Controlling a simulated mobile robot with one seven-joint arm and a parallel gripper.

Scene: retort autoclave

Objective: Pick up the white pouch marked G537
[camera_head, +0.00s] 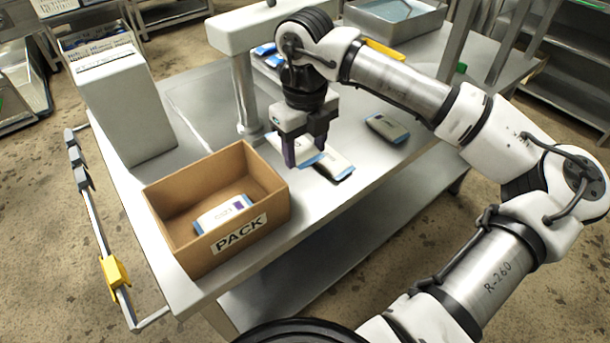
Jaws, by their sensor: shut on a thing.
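My gripper (305,153) points down over the steel table, just right of the PACK box. Its two dark fingers are shut on a white pouch with blue ends (310,157), which they partly hide. Whether this pouch still touches the table is hard to tell. Another pale pouch with a blue end (335,165) is right beside or under it. A further pouch (388,128) lies apart to the right on the table. A white and blue pouch (223,213) lies inside the box. The marking G537 cannot be read on any pouch.
The open cardboard box marked PACK (239,233) stands at the table's front left. A tall grey unit (125,110) stands behind it. A grey post (245,90) rises close behind my gripper. More blue-ended pouches (266,50) lie at the back. The steel table (350,205) has free room in front.

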